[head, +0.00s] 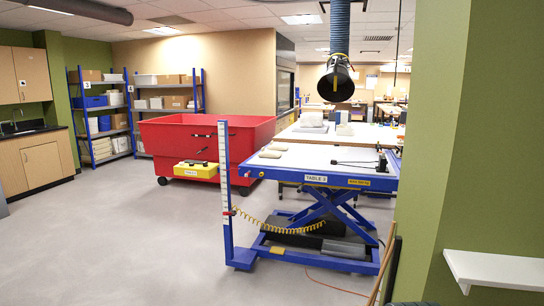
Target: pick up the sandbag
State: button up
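Two small beige bag-like objects lie on the white top of the blue lift table (325,163), near its left end. The nearer one (269,154) is close to the table's left edge, and the other (278,147) lies just behind it. They look like sandbags, but they are small in the picture and I cannot tell them apart in detail. The table carries a "TABLE 3" label on its front edge. My gripper is not in view.
A red wheeled bin (240,146) stands behind and left of the lift table. A blue upright post (224,190) rises at the table's front left corner. A green wall (440,150) with a white shelf (495,268) closes off the right. The grey floor at left is clear.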

aim_at(264, 153)
jog(key=u, duration=0.8)
jog(key=k, duration=1.1)
jog(key=u, duration=1.05)
jog(key=i, duration=1.6)
jog(key=z, duration=0.25)
jog(key=i, duration=1.75)
jog(key=z, duration=0.35)
jog(key=i, duration=1.95)
jog(key=z, duration=0.25)
jog(key=i, duration=2.05)
jog(key=z, duration=0.3)
jog(key=i, duration=1.85)
jog(key=z, duration=0.2)
